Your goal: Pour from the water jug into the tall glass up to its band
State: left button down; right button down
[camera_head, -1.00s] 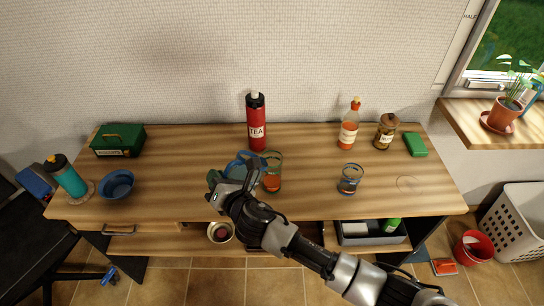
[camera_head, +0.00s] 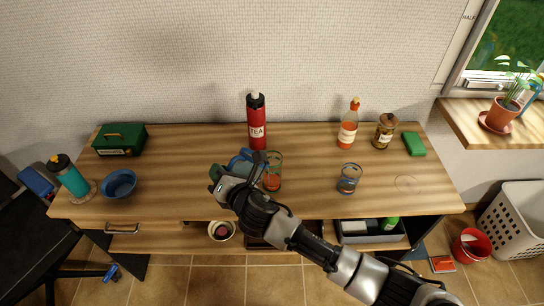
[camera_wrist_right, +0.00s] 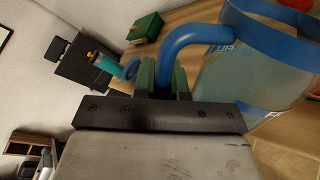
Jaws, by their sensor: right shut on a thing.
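The water jug (camera_wrist_right: 262,70) is clear with a blue rim band and a blue handle. My right gripper (camera_wrist_right: 165,78) is shut on the handle. In the head view the jug (camera_head: 243,160) is largely hidden behind my right gripper (camera_head: 222,182), just left of the tall glass. How far it tilts, and whether water flows, I cannot tell. The tall glass (camera_head: 274,165) is clear, stands upright on the table and has an orange tint low down. Its band and water level are not clear. My left gripper is not in view.
A red tea flask (camera_head: 256,125) stands behind the glass. A shorter glass (camera_head: 349,178) stands right, with an orange-capped bottle (camera_head: 348,128) and a brown jar (camera_head: 384,131) behind it. A blue bowl (camera_head: 118,184) and teal bottle (camera_head: 70,177) stand left.

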jog(key=shift+w+d+r+m+g+p, duration=0.1)
jog(key=shift+w+d+r+m+p, duration=0.1)
jog(key=shift+r+m+p, duration=0.3)
jog(key=shift+w+d+r+m+g+p, duration=0.1)
jog(key=shift+w+d+r+m+p, duration=0.15)
jog(key=shift+r+p, duration=0.35)
jog(key=shift+w+d+r+m+g+p, duration=0.1)
jog(key=shift+w+d+r+m+p, duration=0.1)
jog(key=shift+r+m+p, duration=0.4)
dwell(3.7)
jog(key=f+n+b, duration=0.1)
jog(key=s+a+f+n+b, duration=0.1)
jog(key=f+b, duration=0.1)
jog(key=f+n+b, duration=0.1)
jog(key=f+b, duration=0.1)
jog(key=shift+s+a, duration=0.2)
jog(key=shift+s, duration=0.05)
jog(key=shift+s+a+r+n+t, duration=0.1)
jog(key=shift+a+n+t, duration=0.1)
jog(key=shift+n+t, duration=0.2)
jog(key=shift+r, duration=0.15)
jog(key=shift+s+a+f+b, duration=0.1)
jog(key=shift+f+b, duration=0.25)
jog(key=shift+f, duration=0.15)
jog(key=s+a+f+n+t+b, duration=0.1)
jog(key=s+a+f+n+b, duration=0.2)
jog(key=n, duration=0.4)
jog(key=shift+s+a+f+t, duration=0.35)
jog(key=shift+a+f+t, duration=0.05)
jog(key=shift+f, duration=0.2)
